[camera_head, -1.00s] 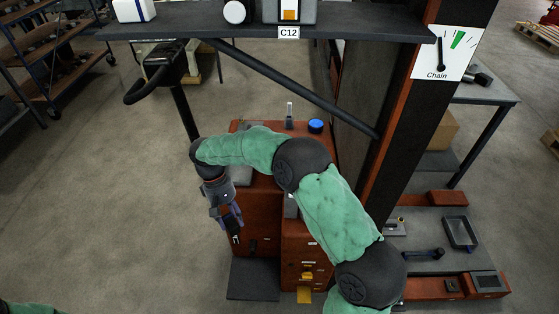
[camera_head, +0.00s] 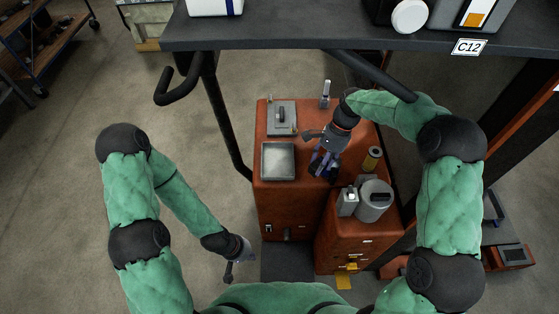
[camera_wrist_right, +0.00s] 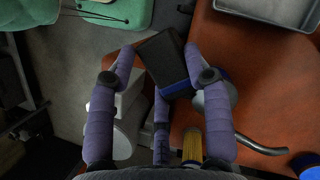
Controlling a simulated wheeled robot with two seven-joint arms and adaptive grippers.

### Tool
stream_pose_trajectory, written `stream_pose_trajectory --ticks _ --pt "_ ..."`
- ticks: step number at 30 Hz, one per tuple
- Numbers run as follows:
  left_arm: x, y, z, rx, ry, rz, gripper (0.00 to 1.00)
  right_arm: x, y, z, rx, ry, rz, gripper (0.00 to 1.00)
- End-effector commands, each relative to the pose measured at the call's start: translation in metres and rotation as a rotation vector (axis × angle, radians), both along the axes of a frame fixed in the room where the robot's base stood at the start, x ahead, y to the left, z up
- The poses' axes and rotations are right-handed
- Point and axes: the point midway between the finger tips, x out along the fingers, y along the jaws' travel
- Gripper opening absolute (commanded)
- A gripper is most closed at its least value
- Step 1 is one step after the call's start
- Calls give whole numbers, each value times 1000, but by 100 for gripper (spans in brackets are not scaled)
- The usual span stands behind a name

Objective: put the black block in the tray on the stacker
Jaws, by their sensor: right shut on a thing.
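The black block (camera_wrist_right: 163,58) is between the purple fingers of my right gripper (camera_wrist_right: 165,80) in the right wrist view, tilted, with a blue part along one edge. In the head view my right gripper (camera_head: 322,162) is over the orange-red top of the stacker (camera_head: 285,205), and the block is mostly hidden by the fingers. The shallow grey metal tray (camera_head: 278,161) lies on that top, just left of the gripper. It looks empty, and its corner shows in the right wrist view (camera_wrist_right: 270,14). My left gripper (camera_head: 232,272) hangs low left of the stacker, its fingers unclear.
A grey plate with a handle (camera_head: 281,118) lies behind the tray. A yellow filter (camera_head: 372,158), a grey canister (camera_head: 375,200) and a small white can (camera_head: 347,202) stand to the right. A dark shelf (camera_head: 350,38) crosses above. Open floor lies left.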

Motion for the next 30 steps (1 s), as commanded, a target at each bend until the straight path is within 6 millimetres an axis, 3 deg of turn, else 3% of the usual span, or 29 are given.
stream_pose_trajectory --ticks 15,26,30 --pt "0 0 5 0 0 0 0 47 26 1 0 -1 -869 14" --pt "0 0 6 0 -1 0 0 61 31 0 0 -1 -1097 14" --pt "0 0 2 0 -1 0 0 73 46 -9 -1 0 -1104 14"
